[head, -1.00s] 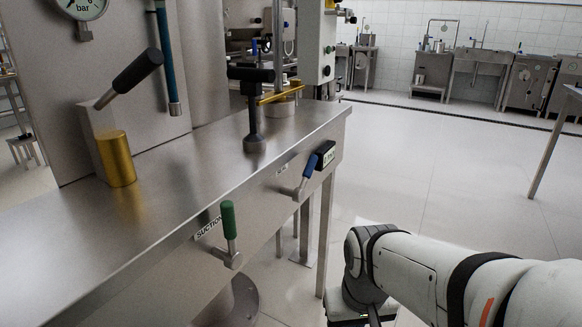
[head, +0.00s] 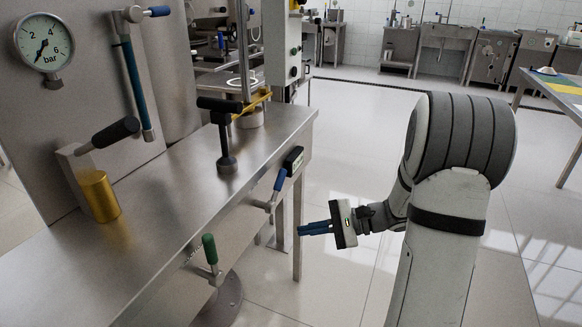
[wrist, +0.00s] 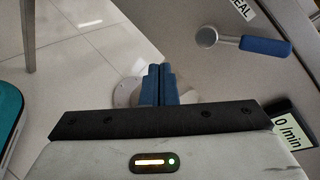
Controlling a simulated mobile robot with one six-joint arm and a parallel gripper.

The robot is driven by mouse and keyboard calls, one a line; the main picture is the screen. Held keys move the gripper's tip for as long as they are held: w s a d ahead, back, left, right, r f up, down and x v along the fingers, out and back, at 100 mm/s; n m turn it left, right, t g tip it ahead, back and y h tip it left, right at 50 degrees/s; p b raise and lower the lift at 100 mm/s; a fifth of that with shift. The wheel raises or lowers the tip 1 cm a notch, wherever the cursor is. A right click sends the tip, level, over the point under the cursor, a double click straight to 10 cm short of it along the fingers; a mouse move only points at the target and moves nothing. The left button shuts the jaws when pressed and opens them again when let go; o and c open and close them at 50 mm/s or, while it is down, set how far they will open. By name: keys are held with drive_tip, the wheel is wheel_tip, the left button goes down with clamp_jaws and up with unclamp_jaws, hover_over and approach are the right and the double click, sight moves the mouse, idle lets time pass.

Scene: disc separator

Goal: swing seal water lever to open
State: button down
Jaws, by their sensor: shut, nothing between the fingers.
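The seal water lever (head: 279,181) has a blue handle and sits on the front face of the steel bench. In the head view its handle tilts up and to the right from its pivot. In the wrist view the lever (wrist: 262,46) lies at the upper right, beside a label partly reading "EAL". My gripper (head: 301,230) is shut and empty, its blue fingers pointing left. It is apart from the lever, lower and to its right in the head view. In the wrist view the closed fingertips (wrist: 160,68) are left of the lever.
A green-handled lever (head: 209,249) is on the same face, nearer. A small display (head: 293,160) is just beyond the blue handle; it also shows in the wrist view (wrist: 290,130). A bench leg (head: 298,225) stands behind my fingers. Open floor lies to the right.

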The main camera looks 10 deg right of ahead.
drive_tip(key=w+d+r+m+t+p, duration=0.2)
drive_tip(key=w+d+m+t, duration=0.3)
drive_tip(key=d, duration=0.4)
drive_tip(key=w+a+r, duration=0.1)
drive_tip(key=w+a, duration=0.1)
drive_tip(key=a, duration=0.3)
drive_tip(key=w+a+r+t+b, duration=0.1)
drive_tip(key=w+a+r, duration=0.1)
drive_tip(key=a, duration=0.3)
drive_tip(key=shift+w+a+r+n+y, duration=0.25)
drive_tip(key=shift+w+r+n+y, duration=0.05)
drive_tip(key=shift+y, duration=0.1)
drive_tip(key=shift+s+a+r+n+b, duration=0.15)
drive_tip(key=shift+r+n+b, duration=0.25)
drive_tip(key=shift+n+b, duration=0.6)
drive_tip(key=s+r+n+b, duration=0.1)
drive_tip(key=n+b, duration=0.2)
drive_tip(key=b, duration=0.1)
drive_tip(key=s+a+r+n+b, duration=0.1)
drive_tip(key=n+b, duration=0.1)
drive_tip(key=b, duration=0.2)
drive_tip(key=s+a+r+n+b, duration=0.1)
drive_tip(key=n+b, duration=0.2)
drive_tip(key=b, duration=0.1)
drive_tip(key=shift+s+a+r+n, duration=0.2)
drive_tip(key=shift+r+n, duration=0.1)
drive_tip(key=shift+r, duration=0.1)
